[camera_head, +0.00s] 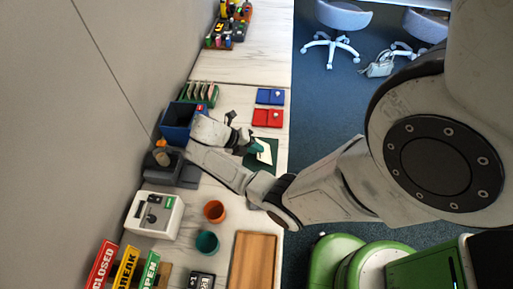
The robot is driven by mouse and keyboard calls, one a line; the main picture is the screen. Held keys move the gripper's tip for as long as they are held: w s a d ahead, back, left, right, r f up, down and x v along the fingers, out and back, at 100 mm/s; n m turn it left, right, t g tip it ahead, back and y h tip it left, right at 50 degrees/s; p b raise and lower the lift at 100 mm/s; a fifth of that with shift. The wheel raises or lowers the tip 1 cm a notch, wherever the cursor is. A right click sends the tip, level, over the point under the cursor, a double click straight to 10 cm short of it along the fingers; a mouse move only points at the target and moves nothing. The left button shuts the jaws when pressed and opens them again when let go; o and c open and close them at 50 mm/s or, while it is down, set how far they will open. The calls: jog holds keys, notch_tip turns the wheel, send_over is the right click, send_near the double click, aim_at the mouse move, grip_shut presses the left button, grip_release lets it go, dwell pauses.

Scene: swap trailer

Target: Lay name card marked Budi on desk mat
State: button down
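A dark green desk mat (272,145) lies near the right edge of the white counter. A pale card (266,153) shows over the mat, beside a small green part at my gripper (254,146). Its writing is too small to read, so I cannot tell if it is marked Budi. I cannot tell whether the card rests on the mat or is held just above it. My gripper is over the mat's left side, and its fingers are too small and partly hidden to judge. A green rack (212,99) with several upright pale cards stands farther back.
A blue bin (176,121) and dark grey device (183,174) stand left of my gripper. Blue (270,96) and red (267,118) trays lie behind the mat. A white machine (146,208), orange cup (214,211), teal cup (207,243) and wooden tray (254,262) are nearer.

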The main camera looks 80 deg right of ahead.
jog(key=c, duration=1.2)
grip_release()
jog(key=shift+c, duration=0.2)
jog(key=shift+o, duration=0.3)
jog(key=o, duration=0.7)
jog(key=shift+o, duration=0.2)
jog(key=shift+p+v, duration=1.8)
jog(key=shift+v, duration=0.7)
jog(key=shift+r, duration=0.1)
jog(key=shift+r, duration=2.4)
